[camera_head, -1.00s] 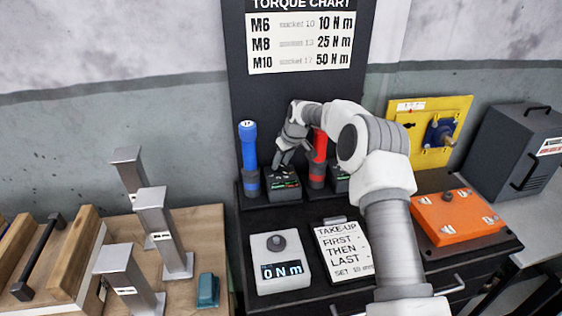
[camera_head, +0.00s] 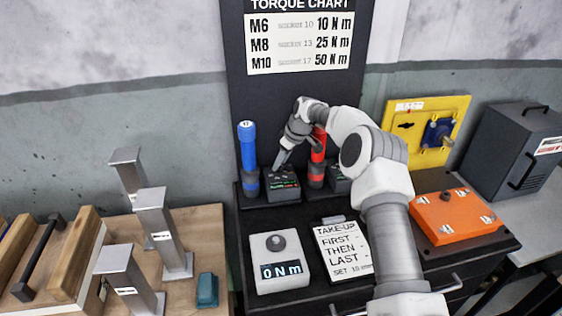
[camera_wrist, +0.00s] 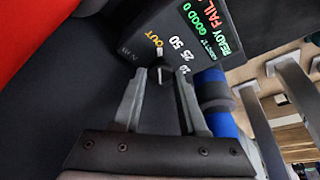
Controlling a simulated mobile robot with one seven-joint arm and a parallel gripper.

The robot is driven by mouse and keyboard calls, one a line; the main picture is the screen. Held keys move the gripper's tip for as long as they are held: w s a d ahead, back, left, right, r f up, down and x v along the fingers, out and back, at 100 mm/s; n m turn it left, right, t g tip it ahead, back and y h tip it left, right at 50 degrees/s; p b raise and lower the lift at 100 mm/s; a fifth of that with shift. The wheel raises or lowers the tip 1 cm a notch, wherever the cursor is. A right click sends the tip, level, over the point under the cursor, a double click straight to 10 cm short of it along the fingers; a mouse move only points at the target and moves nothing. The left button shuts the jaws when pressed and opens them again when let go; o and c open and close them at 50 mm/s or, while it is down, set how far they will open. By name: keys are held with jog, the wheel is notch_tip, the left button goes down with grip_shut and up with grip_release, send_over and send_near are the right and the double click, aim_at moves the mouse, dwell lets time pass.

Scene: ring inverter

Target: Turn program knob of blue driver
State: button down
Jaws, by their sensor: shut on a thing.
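The blue driver (camera_head: 248,147) stands upright in the black rack, left of its dark control box (camera_head: 283,184). In the wrist view, the blue driver's body (camera_wrist: 222,112) shows at the right. The box's face (camera_wrist: 205,40) there carries the marks OUT, 50, 25 and 10 around the small program knob (camera_wrist: 160,74). A white mark above the knob lies near OUT. My gripper (camera_wrist: 160,78) has its fingertips on either side of the knob and is shut on it. In the head view, my gripper (camera_head: 279,164) reaches down to the box top; the knob is hidden there.
A red driver (camera_head: 317,160) stands right of the control box, close to my wrist. A grey unit reading 0 N m (camera_head: 280,262) and a take-up card (camera_head: 343,250) lie in front. An orange box (camera_head: 458,217) sits at the right.

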jog(key=shift+c, duration=2.3)
grip_release()
jog(key=shift+r, duration=0.15)
jog(key=v, duration=1.7)
jog(key=shift+r, duration=0.15)
